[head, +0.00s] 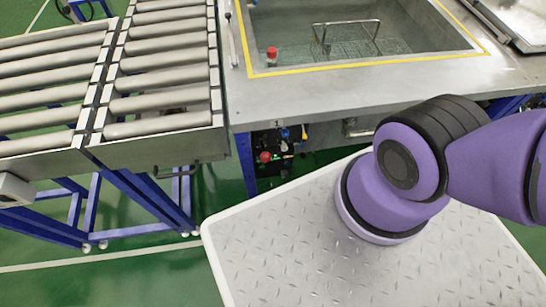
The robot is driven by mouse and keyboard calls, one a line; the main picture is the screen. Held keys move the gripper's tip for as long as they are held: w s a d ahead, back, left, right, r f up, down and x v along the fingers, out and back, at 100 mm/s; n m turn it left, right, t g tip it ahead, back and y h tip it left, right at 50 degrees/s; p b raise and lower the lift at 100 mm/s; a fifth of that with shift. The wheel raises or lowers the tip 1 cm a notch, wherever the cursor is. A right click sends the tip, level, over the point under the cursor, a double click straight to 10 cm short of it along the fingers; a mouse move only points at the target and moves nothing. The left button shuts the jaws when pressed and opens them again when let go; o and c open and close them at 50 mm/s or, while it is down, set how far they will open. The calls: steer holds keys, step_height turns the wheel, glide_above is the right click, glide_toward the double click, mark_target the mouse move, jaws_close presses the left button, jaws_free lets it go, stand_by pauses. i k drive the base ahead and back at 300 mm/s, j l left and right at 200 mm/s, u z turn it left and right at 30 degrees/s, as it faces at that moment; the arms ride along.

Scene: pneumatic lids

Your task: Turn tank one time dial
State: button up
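A tank (350,28) with a yellow-lined rim is set into a grey metal counter at the top middle. A small dark control panel (272,153) sits below the counter's front edge. It carries a red knob (265,157), small green marks and a blue part (285,133). Which of these is the time dial is too small to tell. My purple arm is at the right, apart from the panel in the picture. My gripper is not in view.
A wire basket handle (345,37) rises from the tank, and a red-capped part (271,54) stands at its near left corner. A roller conveyor (160,75) on blue legs fills the left. Green floor (150,270) is clear at the lower left.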

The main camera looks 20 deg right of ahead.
mark_target(284, 173)
steer(key=k+l+u, duration=0.45)
steer(key=k, duration=0.35)
steer(key=k+l+u, duration=0.25)
steer(key=k, duration=0.15)
